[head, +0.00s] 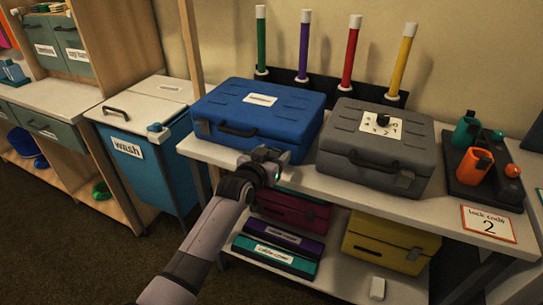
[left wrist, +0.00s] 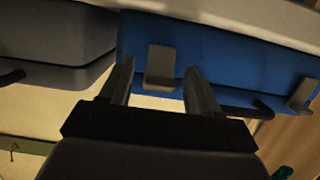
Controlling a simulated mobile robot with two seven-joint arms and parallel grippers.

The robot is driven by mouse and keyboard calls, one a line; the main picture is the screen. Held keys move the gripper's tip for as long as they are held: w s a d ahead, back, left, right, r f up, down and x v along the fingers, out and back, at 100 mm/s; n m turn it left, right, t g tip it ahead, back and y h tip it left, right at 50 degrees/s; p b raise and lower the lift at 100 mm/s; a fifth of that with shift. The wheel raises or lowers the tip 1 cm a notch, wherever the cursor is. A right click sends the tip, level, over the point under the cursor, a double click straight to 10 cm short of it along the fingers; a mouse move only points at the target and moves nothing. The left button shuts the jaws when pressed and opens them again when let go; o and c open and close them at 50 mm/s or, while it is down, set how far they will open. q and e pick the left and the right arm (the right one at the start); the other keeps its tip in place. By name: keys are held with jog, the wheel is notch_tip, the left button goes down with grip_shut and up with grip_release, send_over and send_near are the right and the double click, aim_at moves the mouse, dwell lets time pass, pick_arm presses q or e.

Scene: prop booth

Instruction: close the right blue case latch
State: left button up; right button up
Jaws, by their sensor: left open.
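The blue case (head: 258,108) stands shut on the table's left part. Its right latch (left wrist: 160,67) is a grey tab on the front, seen in the left wrist view, where the picture is upside down. In the head view my gripper hides that latch. I cannot tell whether the latch is fastened. My left gripper (head: 268,158) is open at the case's front right. In the left wrist view its fingers (left wrist: 158,75) lie either side of the latch, and contact cannot be made out. The left latch (head: 203,127) and the black handle (head: 237,130) also show. My right gripper is out of view.
A grey case (head: 378,140) with a dial stands close to the right of the blue case. Coloured tubes (head: 303,45) stand behind. A tray (head: 490,175) with cups and a "lock code 2" card (head: 488,223) lie at right. More cases fill the lower shelf (head: 335,275).

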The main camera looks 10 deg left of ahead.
pick_arm(q)
jog(key=shift+s, duration=0.15)
jog(key=p+v, duration=0.1)
jog(key=v, duration=0.6)
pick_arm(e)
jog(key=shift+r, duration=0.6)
